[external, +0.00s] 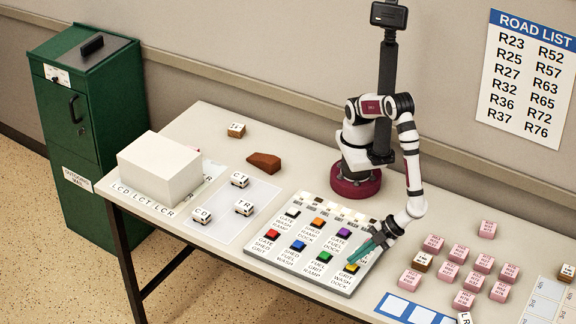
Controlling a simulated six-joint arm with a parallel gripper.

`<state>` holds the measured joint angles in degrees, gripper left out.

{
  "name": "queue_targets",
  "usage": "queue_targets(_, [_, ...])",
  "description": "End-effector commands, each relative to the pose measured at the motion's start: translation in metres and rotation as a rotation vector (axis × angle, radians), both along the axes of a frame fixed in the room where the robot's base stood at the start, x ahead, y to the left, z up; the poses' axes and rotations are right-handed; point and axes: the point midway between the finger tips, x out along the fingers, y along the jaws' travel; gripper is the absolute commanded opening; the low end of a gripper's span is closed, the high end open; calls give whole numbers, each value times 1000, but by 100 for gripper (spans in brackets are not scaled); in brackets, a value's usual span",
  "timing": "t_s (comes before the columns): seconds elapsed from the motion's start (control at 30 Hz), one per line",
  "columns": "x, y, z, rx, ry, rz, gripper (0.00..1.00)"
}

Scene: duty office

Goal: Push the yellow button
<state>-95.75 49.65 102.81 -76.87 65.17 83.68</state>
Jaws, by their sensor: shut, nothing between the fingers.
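The yellow button (352,268) is at the front right of a light grey button panel (327,278) on the table. The panel also bears red, blue, green, orange, purple and other dark buttons, with printed labels. My gripper (364,252), with teal fingers, is shut and empty. It reaches down over the panel's right part, just behind and to the right of the yellow button in the picture. I cannot tell whether its tips touch the panel or the button.
Several pink blocks (472,278) stand right of the panel, beside a blue-edged card (408,309). Left are a white box (160,168), a pale mat (228,228) with small white blocks, and a brown wedge (264,162). A green cabinet (95,130) stands left of the table.

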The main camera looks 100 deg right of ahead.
Motion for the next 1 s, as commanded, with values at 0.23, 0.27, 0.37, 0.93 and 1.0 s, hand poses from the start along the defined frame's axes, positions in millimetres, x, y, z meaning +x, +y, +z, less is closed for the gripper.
queue_targets(0.23, [0, 0, 0, 0, 0, 0, 0])
queue_targets(0.27, [0, 0, 0, 0, 0, 0, 0])
queue_targets(0.37, [0, 0, -1, 0, 0, 0, 0])
queue_targets(0.93, [0, 0, -8, 0, 0, 0, 0])
queue_targets(1.0, [0, 0, -9, 0, 0, 0, 0])
